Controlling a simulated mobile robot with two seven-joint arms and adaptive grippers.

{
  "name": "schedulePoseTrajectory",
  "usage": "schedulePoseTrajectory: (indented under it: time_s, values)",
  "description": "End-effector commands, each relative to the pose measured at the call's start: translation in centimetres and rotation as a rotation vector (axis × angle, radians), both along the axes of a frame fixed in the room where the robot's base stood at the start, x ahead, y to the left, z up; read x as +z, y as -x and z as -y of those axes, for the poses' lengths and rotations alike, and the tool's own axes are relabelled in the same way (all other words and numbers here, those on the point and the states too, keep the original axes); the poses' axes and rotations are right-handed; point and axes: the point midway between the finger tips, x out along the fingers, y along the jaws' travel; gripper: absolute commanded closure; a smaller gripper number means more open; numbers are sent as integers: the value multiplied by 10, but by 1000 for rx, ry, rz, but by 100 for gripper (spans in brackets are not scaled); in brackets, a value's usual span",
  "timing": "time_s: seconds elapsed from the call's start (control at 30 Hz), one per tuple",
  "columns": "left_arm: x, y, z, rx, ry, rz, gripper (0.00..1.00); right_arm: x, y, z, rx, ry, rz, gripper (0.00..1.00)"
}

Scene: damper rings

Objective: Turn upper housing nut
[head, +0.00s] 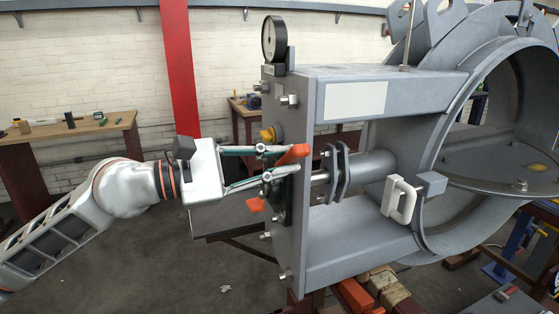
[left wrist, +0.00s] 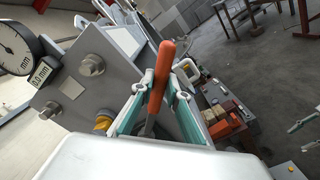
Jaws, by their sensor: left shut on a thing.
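My left gripper (head: 272,162) reaches in from the left to the grey housing's end plate (head: 311,125). Its teal fingers are shut on an orange-red handle (head: 293,153). In the left wrist view the handle (left wrist: 159,75) stands between the fingertips; its lower end is partly hidden. A second orange-red piece (head: 255,204) shows below the fingers. A hex nut (head: 288,100) sits high on the end plate, above the gripper and apart from it. I cannot tell which fastener is the upper housing nut. At the left wrist view's right edge, teal-and-white parts (left wrist: 306,124) may be my right gripper.
A round dial gauge (head: 274,39) stands on the housing's top corner. A yellow knob (head: 268,134) is just above my left fingers. A white handle (head: 398,200) sticks out at right. A workbench (head: 95,128) stands at far left. The floor left of the housing is mostly clear.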

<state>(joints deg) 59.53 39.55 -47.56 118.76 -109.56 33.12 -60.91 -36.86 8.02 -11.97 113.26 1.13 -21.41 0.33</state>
Motion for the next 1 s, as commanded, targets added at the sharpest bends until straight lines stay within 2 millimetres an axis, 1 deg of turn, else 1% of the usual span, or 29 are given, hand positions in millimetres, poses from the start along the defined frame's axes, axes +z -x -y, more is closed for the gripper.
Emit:
schedulePoseTrajectory:
  time_s: [0.17,0.6,0.87,0.9,0.97,1.0]
  values:
    - [1,0,1,1,1,3,100,0,0,0,0,0,0,60]
    - [2,-5,10,1,2,2,100,5,-1,0,0,0,3,60]
    - [1,-5,11,1,2,2,100,5,-1,0,0,0,3,60]
    - [1,-5,11,1,2,2,80,5,-1,0,0,0,3,60]
    - [1,-5,11,1,2,2,66,5,-1,0,0,0,3,60]
    - [1,-5,11,1,2,2,66,5,-1,0,0,0,3,60]
